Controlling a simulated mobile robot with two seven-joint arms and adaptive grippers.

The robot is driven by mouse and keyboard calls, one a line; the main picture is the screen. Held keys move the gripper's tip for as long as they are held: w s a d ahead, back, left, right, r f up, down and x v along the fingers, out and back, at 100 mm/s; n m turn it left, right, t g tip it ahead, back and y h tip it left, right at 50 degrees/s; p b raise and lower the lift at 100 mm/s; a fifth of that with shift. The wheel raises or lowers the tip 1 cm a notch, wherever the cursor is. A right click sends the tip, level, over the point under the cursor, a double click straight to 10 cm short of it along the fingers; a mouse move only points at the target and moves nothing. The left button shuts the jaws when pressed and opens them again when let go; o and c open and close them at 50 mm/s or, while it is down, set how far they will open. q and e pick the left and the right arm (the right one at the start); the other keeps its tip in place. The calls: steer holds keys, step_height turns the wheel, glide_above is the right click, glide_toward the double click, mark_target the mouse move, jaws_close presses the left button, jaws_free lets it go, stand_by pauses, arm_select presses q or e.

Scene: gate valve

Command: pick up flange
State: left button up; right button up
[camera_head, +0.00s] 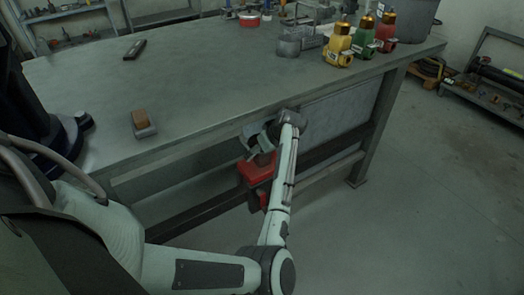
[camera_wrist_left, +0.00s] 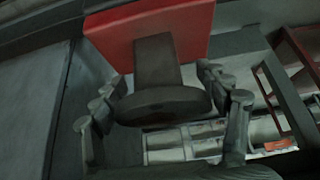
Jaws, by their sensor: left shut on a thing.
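My left gripper (camera_head: 258,140) is at the front edge of the workbench, with its arm bent up from below. In the left wrist view its two fingers (camera_wrist_left: 163,88) stand on either side of a dark grey part (camera_wrist_left: 165,102) with a rounded near end, shut on it. I cannot tell for sure whether this part is the flange. A red block (camera_head: 257,172) shows just below the gripper; a red block also fills the top of the left wrist view (camera_wrist_left: 185,25), behind the grey part. My right gripper is not in view.
The workbench (camera_head: 205,75) is mostly clear. A small brown-topped block (camera_head: 142,122) and a dark flat tool (camera_head: 135,49) lie on it.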

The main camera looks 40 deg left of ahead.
arm_select(q)
steer(key=c, duration=0.8)
steer(key=shift+c, duration=0.3)
steer(key=shift+r, duration=0.1)
steer(key=shift+c, duration=0.2)
steer(key=shift+a+r, duration=0.1)
steer(key=shift+r, duration=0.05)
